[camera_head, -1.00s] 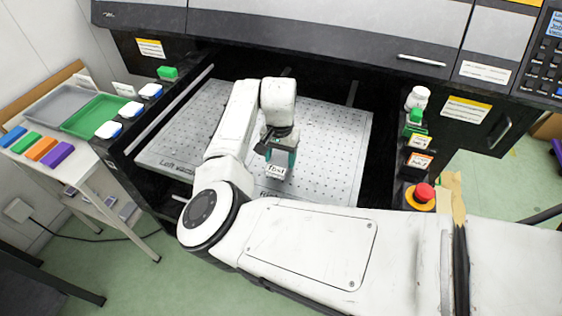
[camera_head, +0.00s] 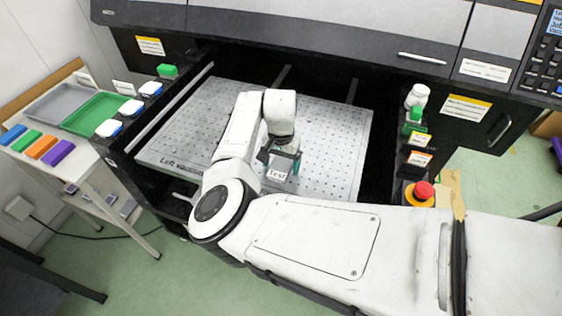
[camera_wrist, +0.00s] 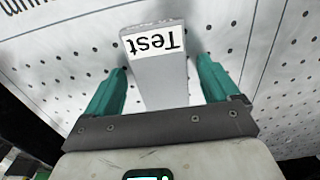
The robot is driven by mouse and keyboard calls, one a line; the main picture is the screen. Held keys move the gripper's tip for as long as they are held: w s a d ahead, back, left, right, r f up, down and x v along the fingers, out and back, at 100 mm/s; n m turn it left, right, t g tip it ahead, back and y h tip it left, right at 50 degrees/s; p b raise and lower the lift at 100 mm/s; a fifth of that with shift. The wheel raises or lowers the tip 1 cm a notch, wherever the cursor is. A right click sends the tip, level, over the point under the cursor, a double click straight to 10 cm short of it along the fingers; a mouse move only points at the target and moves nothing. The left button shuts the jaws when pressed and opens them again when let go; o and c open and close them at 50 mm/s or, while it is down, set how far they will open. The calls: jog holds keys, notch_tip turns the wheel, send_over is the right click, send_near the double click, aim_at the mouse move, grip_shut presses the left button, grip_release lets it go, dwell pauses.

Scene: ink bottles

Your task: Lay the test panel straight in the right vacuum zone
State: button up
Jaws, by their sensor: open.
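The test panel (camera_head: 277,174) is a grey piece with a white "Test" label, near the front of the perforated vacuum bed (camera_head: 335,140). In the wrist view the panel (camera_wrist: 165,90) lies between my two green fingers, roughly lengthwise, with a gap at each side. My gripper (camera_wrist: 161,68) is open around it; in the head view my gripper (camera_head: 281,162) is low over the bed. A seam line on the bed runs to the right of the panel in the wrist view, and printed lettering is at top left. The panel's near end is hidden by my gripper.
A red stop button (camera_head: 424,191) and small bottles (camera_head: 416,97) stand on the right ledge. White pieces (camera_head: 130,109) and a green block (camera_head: 167,71) are on the left ledge. A side table holds a green tray (camera_head: 94,114) and coloured blocks. Most of the bed is clear.

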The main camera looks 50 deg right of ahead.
aim_at(281, 166)
notch_tip(281, 166, up, 12)
jog(key=b, duration=0.1)
jog(key=shift+r, duration=0.15)
dwell(0.5)
